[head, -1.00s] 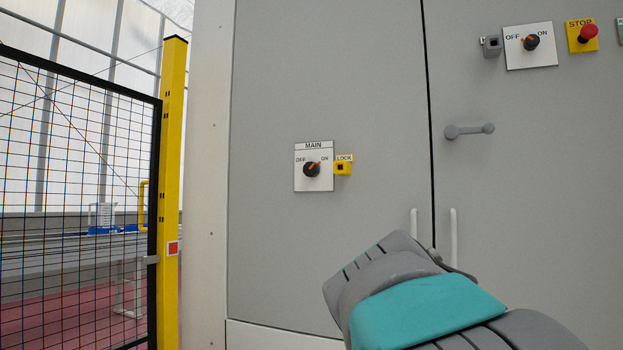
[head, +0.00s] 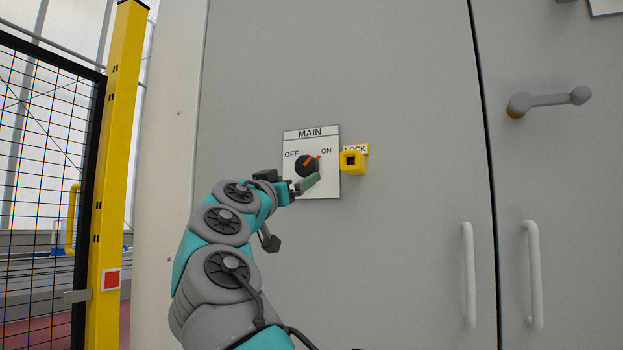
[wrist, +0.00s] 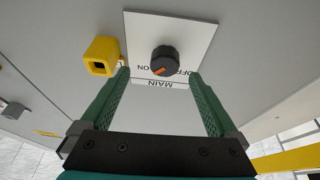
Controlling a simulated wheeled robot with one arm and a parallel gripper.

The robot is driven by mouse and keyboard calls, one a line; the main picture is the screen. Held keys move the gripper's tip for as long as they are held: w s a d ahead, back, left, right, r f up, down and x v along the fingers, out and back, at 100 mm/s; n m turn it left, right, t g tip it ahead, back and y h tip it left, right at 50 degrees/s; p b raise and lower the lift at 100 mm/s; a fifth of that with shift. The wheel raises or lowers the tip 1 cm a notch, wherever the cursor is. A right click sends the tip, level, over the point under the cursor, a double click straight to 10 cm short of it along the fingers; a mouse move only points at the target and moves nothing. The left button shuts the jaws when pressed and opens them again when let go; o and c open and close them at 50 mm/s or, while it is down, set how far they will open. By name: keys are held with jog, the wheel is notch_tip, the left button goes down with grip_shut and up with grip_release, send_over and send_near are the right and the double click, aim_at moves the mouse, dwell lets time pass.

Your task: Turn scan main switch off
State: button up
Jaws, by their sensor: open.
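The main switch is a black round knob (head: 306,164) with an orange mark, on a white plate (head: 330,185) labelled MAIN, OFF and ON. The orange mark points up and right towards ON. In the wrist view the plate appears upside down, and the knob (wrist: 164,60) sits just beyond the fingertips, with its mark towards ON. My gripper (head: 298,182) is in front of the plate, its tips close to the knob's lower side. In the wrist view my gripper (wrist: 159,76) is open and empty, its green fingers apart. Contact with the knob cannot be told.
A yellow lock block (head: 353,162) sits right beside the plate. A grey lever handle (head: 548,100) and white door handles (head: 469,275) stick out of the cabinet to the right. A yellow post (head: 118,150) and mesh fence (head: 45,190) stand at left.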

aim_at(304, 169)
jog(key=p+x, duration=0.1)
jog(key=x, duration=0.1)
jog(key=p+x, duration=0.2)
jog(key=a+r+p+x, duration=0.1)
jog(key=x, duration=0.2)
jog(key=shift+p, duration=0.4)
jog(key=shift+w+d, duration=0.15)
jog(key=shift+w, duration=0.35)
jog(key=c, duration=1.4)
jog(key=shift+o, duration=0.2)
